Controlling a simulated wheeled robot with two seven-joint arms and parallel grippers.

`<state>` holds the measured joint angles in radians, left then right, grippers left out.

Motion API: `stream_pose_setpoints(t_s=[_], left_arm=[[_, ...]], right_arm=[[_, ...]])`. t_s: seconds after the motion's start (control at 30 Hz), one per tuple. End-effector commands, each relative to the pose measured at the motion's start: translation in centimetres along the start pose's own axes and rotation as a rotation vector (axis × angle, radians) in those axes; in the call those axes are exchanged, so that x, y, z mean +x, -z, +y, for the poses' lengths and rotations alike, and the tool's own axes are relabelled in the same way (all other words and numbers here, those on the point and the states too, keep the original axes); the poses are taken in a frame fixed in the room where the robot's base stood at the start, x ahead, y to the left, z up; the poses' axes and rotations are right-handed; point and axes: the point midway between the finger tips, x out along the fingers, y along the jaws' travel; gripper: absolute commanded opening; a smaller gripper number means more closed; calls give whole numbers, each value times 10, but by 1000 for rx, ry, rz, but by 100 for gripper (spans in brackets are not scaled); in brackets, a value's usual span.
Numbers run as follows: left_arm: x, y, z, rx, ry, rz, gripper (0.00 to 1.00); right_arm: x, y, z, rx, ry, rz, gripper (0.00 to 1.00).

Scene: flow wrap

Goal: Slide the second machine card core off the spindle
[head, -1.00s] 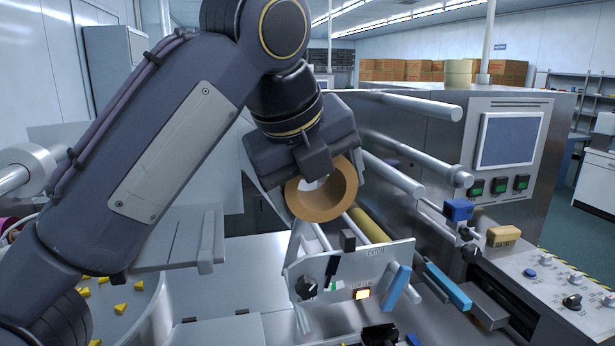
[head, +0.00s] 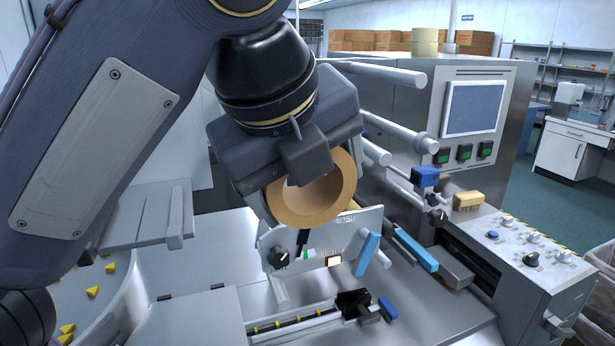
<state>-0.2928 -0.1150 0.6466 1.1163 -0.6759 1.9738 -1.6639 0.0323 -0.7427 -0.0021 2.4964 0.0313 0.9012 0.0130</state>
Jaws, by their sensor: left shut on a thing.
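The card core (head: 345,190) is a tan cardboard ring, its open end turned towards me. My left gripper (head: 309,165) is shut on the core's wall at its upper left side. The core hangs in front of the machine, above the small control plate. Several bare grey rods stick out of the machine at the upper middle, one of them a spindle (head: 376,151) just right of the core. The core looks apart from the rods, though its far side is hidden. My right gripper is not in view.
The control plate (head: 345,232) with a knob and lit button is just below the core. A blue block (head: 425,177), a yellow block (head: 468,200) and a switch panel (head: 520,240) are at the right. A bowl with yellow pieces (head: 92,291) is at the lower left.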

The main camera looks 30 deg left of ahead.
Motion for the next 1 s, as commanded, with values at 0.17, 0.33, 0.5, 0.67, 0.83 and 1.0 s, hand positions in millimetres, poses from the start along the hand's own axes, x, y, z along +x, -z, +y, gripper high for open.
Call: stream_pose_setpoints(t_s=[0.17, 0.33, 0.5, 0.67, 0.83, 1.0], left_arm=[[-1, 0, 0, 0, 0, 0, 44], [0, -1, 0, -1, 0, 0, 44], [4, -11, 0, -3, 0, 0, 44], [8, -22, 0, -3, 0, -1, 44], [12, -32, 0, -3, 1, 0, 44], [16, -44, 0, -3, 0, 0, 44]], right_arm=[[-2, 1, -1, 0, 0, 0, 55], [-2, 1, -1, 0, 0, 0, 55], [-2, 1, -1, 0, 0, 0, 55], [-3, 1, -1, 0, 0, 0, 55], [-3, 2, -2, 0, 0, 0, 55], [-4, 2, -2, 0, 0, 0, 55]])
